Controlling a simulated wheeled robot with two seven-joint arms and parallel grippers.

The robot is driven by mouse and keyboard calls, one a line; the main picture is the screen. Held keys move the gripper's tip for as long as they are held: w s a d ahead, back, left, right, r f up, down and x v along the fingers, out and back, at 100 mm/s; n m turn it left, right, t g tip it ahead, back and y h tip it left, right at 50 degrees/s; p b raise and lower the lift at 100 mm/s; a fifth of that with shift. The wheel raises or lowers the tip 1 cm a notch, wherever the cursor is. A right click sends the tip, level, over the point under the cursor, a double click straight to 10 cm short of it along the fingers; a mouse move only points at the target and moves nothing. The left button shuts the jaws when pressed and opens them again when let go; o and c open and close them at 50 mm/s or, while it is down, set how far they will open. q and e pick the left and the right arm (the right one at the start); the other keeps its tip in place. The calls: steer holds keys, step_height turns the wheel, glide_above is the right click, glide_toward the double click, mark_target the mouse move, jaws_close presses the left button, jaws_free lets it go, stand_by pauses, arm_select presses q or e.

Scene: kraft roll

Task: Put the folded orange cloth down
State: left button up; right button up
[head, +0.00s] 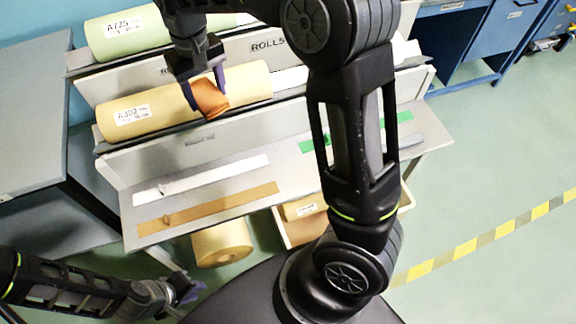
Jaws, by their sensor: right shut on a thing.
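The folded orange cloth (209,99) is a small brown-orange bundle at the upper left. My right gripper (206,88) is shut on it, with one purple finger on each side. The cloth is at the kraft roll labelled A302 (158,110), overlapping its upper surface in the picture. I cannot tell whether it touches the roll. My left gripper (188,292) is low at the left, away from the cloth and in front of the rack. Its finger opening is not clear.
A green roll labelled A725 (125,32) lies on the tier behind. The grey rack's front shelf (290,176) carries white, brown and green strips. A roll end (222,243) and an open box (303,228) sit below. A grey table (30,110) stands left.

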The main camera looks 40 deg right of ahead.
steer(key=s+d+f+m+b, duration=0.1)
steer(key=d+f+b, duration=0.2)
steer(key=d+f, duration=0.3)
steer(key=s+d+f+m+b, duration=0.15)
steer(key=d+f+b, duration=0.25)
steer(key=f, duration=0.4)
steer(key=m+b, duration=0.1)
steer(key=b, duration=0.4)
glide_above(290, 168)
step_height(290, 168, down, 12)
steer(key=shift+f, duration=0.1)
steer(key=shift+f, duration=0.1)
step_height(290, 168, down, 6)
steer(key=shift+f+p, duration=0.1)
steer(key=shift+p, duration=0.25)
step_height(290, 168, down, 4)
steer(key=shift+r, duration=0.15)
